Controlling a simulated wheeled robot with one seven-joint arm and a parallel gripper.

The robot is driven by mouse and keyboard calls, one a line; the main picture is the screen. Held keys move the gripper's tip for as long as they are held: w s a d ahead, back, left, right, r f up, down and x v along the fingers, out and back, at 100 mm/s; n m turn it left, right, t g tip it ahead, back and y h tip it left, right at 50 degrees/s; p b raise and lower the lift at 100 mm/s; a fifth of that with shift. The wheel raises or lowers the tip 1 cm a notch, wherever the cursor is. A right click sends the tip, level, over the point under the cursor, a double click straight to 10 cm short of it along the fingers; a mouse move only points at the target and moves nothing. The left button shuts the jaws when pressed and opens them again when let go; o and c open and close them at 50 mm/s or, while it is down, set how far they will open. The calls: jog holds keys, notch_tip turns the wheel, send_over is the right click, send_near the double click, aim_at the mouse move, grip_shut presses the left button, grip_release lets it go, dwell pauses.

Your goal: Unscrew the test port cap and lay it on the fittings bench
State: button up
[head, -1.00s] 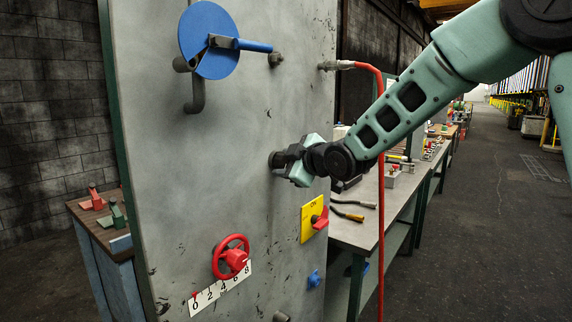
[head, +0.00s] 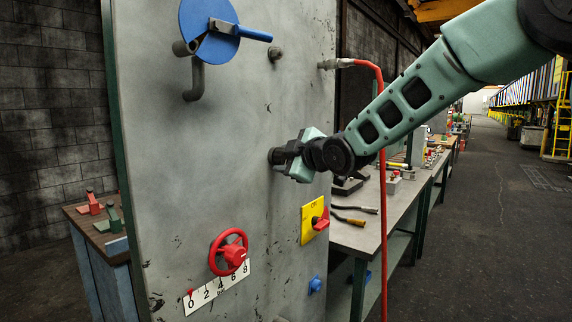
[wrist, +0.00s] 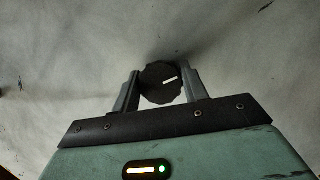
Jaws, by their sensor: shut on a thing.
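The test port cap (wrist: 160,84) is a dark, ridged round knob with a short white mark on its face. It sits at the grey panel (head: 240,120). My gripper (wrist: 161,90) is shut on the cap, one finger on each side of it, in the wrist view. In the head view my gripper (head: 281,157) reaches the panel from the right, and the cap is mostly hidden by the fingers. Whether the cap is still threaded on its port cannot be told. The fittings bench cannot be told for sure; a long workbench (head: 358,235) stands right of the panel.
The panel carries a blue disc with a handle (head: 209,30), a red handwheel (head: 229,252) above a number scale, and a yellow switch plate (head: 308,225). A red hose (head: 383,190) hangs in front of the workbench. A smaller wooden-topped bench (head: 82,222) stands at left.

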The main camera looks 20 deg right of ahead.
jog(key=shift+n+t+b, duration=0.5)
jog(key=shift+n+b, duration=0.6)
jog(key=shift+b, duration=2.9)
jog(key=shift+n+t+b, duration=0.4)
jog(key=shift+n+b, duration=0.4)
jog(key=shift+b, duration=2.2)
jog(key=shift+r+b, duration=0.1)
jog(key=shift+b, duration=0.25)
jog(key=shift+b, duration=0.6)
jog(key=shift+n+t+h+b, duration=0.4)
jog(key=shift+n+b, duration=0.7)
jog(key=shift+b, duration=1.25)
jog(key=shift+n+t+y+b, duration=0.3)
jog(key=shift+n+b, duration=0.4)
jog(key=shift+b, duration=1.1)
jog(key=shift+s+d+p, duration=0.3)
jog(key=shift+s+p, duration=0.05)
jog(key=shift+p, duration=0.05)
jog(key=shift+s+d, duration=0.2)
jog(key=shift+s, duration=0.1)
